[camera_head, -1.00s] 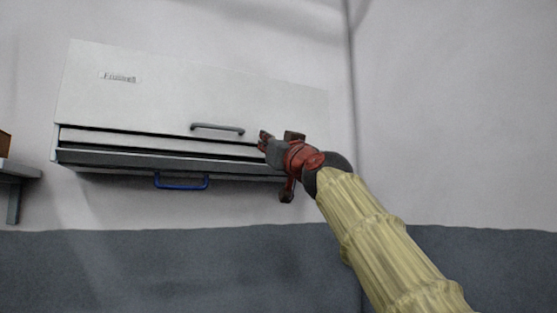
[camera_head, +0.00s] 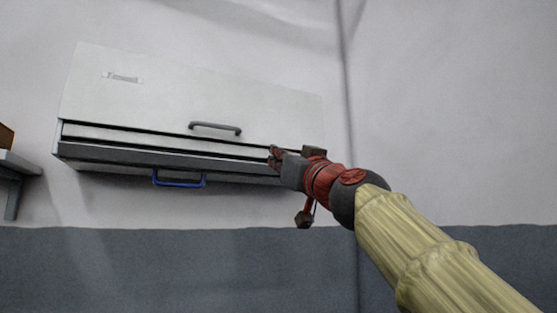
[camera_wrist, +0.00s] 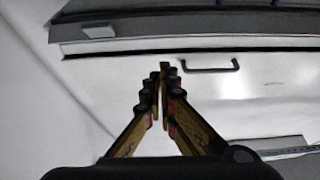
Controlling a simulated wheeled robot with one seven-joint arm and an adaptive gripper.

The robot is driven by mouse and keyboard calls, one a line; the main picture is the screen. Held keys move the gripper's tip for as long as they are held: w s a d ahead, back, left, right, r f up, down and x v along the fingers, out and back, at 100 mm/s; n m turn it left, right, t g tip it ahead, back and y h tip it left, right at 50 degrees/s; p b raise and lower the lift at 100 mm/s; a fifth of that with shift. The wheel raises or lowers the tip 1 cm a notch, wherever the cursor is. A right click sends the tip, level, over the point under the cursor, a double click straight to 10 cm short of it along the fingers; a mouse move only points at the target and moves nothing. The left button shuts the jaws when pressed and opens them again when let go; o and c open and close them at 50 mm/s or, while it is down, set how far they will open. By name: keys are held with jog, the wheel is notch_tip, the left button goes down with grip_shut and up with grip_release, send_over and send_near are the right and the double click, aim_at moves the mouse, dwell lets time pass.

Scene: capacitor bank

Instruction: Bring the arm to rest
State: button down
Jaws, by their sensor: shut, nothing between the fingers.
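My gripper (camera_head: 274,157) is shut and empty in front of the lower right part of a white wall cabinet (camera_head: 190,98). In the wrist view its fingers (camera_wrist: 162,75) meet at the tips, with the cabinet front (camera_wrist: 270,95) beyond them. The cabinet's grey handle (camera_head: 215,128) is left of my gripper in the head view; it also shows in the wrist view (camera_wrist: 210,67). I cannot tell how far the fingertips are from the cabinet. My arm, in a yellowish sleeve, reaches in from the lower right.
A blue handle (camera_head: 179,179) hangs under the cabinet's dark lower edge. A shelf (camera_head: 18,168) with a brown box (camera_head: 5,138) is at the far left. Bare wall (camera_head: 455,110) lies to the right, with a wall corner beside the cabinet.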

jog(key=shift+s+d+f, duration=0.1)
jog(key=shift+f, duration=0.1)
